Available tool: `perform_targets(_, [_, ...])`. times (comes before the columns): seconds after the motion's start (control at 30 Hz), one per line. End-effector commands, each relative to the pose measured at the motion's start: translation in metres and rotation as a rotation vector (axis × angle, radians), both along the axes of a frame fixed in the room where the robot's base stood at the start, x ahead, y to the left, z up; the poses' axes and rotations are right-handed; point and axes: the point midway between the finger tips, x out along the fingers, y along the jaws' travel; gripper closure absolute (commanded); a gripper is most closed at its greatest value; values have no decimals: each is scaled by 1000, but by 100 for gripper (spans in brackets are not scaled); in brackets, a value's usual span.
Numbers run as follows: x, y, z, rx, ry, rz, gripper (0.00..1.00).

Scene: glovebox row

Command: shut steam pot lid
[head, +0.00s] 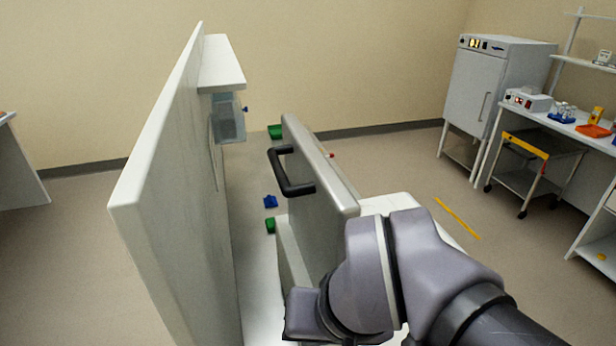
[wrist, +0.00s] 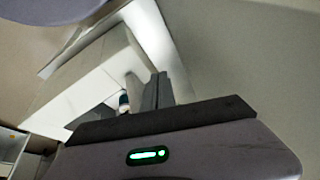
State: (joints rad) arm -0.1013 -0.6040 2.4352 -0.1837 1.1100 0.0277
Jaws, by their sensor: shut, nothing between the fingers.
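A thick grey lid-like slab (head: 318,160) with a black bar handle (head: 291,172) stands steeply tilted up on a pale body (head: 293,262), which I take to be the steam pot and its lid. My arm covers the lower right of this body. In the wrist view my gripper (wrist: 157,92) shows two dark fingers close together, shut and empty. They point toward a pale box-like shape (wrist: 85,85) with a dark opening. I cannot tell whether they touch it. In the head view my arm hides the fingers.
A tall white panel (head: 165,180) stands close on the left, with a shelf (head: 222,68) and a clear box (head: 228,118). Small green (head: 271,226) and blue (head: 270,201) pieces lie between panel and slab. A cabinet (head: 492,85) and a cart (head: 520,175) stand far right, beyond open floor.

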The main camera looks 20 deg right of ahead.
Motion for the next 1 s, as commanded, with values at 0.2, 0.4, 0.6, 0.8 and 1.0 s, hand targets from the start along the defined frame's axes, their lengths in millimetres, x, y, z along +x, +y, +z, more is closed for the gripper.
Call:
perform_targets(0.2, [32,21,182,-260,262,157,100])
perform_targets(0.4, [61,45,263,-488,366,203,100])
perform_targets(0.6, [71,56,277,-573,385,207,100])
perform_targets(0.8, [70,43,243,-574,389,205,100])
perform_targets(1.0, [70,26,203,-573,389,205,100])
